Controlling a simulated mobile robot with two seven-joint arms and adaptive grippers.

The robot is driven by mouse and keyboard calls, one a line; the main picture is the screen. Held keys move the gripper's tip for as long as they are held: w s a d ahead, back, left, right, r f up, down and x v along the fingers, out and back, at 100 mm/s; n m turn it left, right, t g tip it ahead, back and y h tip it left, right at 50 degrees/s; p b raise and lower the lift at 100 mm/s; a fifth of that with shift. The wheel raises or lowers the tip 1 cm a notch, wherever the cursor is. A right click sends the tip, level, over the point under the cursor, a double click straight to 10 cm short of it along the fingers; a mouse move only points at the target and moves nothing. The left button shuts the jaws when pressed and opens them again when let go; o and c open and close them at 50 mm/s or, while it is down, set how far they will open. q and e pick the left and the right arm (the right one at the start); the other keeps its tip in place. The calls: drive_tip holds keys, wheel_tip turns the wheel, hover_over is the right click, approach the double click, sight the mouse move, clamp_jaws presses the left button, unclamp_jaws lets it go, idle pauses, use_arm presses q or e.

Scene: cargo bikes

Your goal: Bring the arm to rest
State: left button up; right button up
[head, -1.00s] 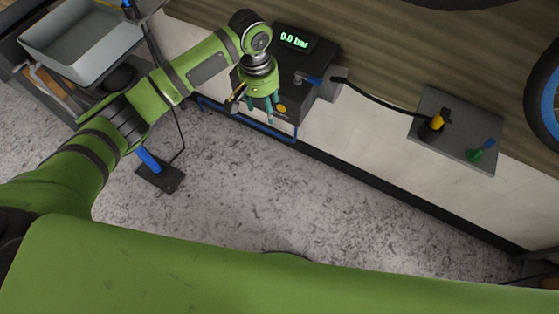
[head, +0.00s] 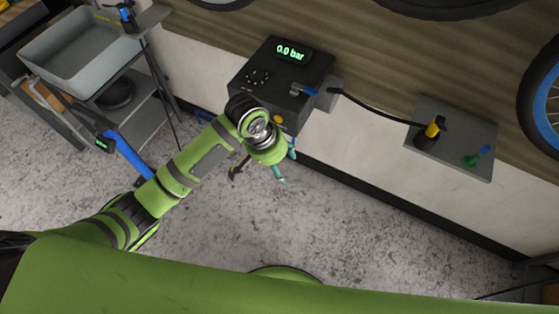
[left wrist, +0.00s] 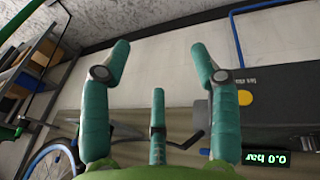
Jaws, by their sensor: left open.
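My left arm is green and comes in from the left in the head view. The box shows there at the right with a yellow button and an upside-down "0.0 bar" display (left wrist: 265,158). My right gripper is not in view.
A grey plate (head: 455,135) with yellow and green valve fittings lies on the bench, joined to the box by a black hose (head: 375,108). Wheels lie at the back and right.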

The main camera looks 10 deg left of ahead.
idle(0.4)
use_arm(q)
drive_tip(key=s+a+f+n+y, duration=0.1)
drive_tip(key=s+a+f, duration=0.25)
drive_tip(key=f, duration=0.55)
drive_tip(key=s+a+f+n+t, duration=0.15)
drive_tip(key=a+f, duration=0.25)
drive_tip(key=f, duration=0.5)
drive_tip(key=s+a+f+g+y, duration=0.1)
drive_tip(key=s+a+f, duration=0.25)
drive_tip(key=f, duration=0.55)
drive_tip(key=s+a+f, duration=0.2)
drive_tip(key=s+f, duration=0.1)
drive_tip(key=s, duration=0.5)
drive_tip(key=s+a+f+m, duration=0.1)
drive_tip(key=s+f, duration=0.3)
drive_tip(key=s, duration=0.5)
drive_tip(key=s+a+f+m+y, duration=0.1)
drive_tip(key=s+a+f, duration=0.2)
drive_tip(key=s, duration=0.6)
drive_tip(key=shift+f, duration=0.5)
